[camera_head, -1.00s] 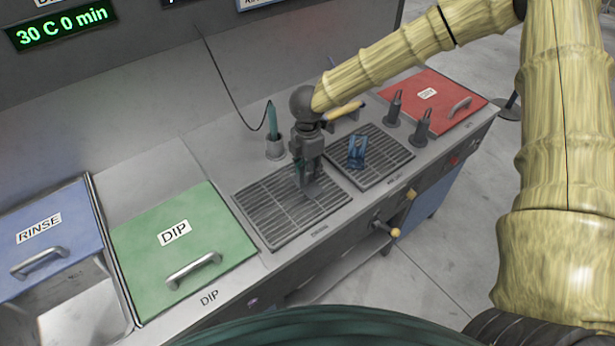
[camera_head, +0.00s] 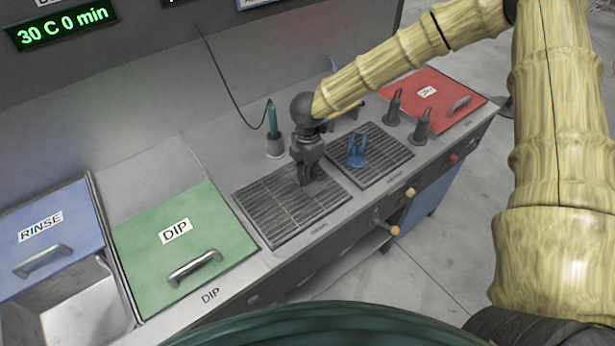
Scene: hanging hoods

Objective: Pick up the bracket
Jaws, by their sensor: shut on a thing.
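My gripper (camera_head: 311,184) points down over the left slatted grate (camera_head: 270,220). Its fingers are shut on a small dark thing, apparently the bracket, which is mostly hidden by the fingers and blends with the grate. I cannot tell whether it is touching the grate or just above it. A blue forked piece (camera_head: 357,150) stands on the right slatted grate (camera_head: 375,176), apart from my gripper.
A green DIP lid (camera_head: 200,235) and a blue RINSE lid (camera_head: 60,225) lie left. A holder with a teal-handled tool (camera_head: 272,120) stands behind the grate. Two dark upright holders (camera_head: 422,128) and a red lid (camera_head: 440,92) are at right.

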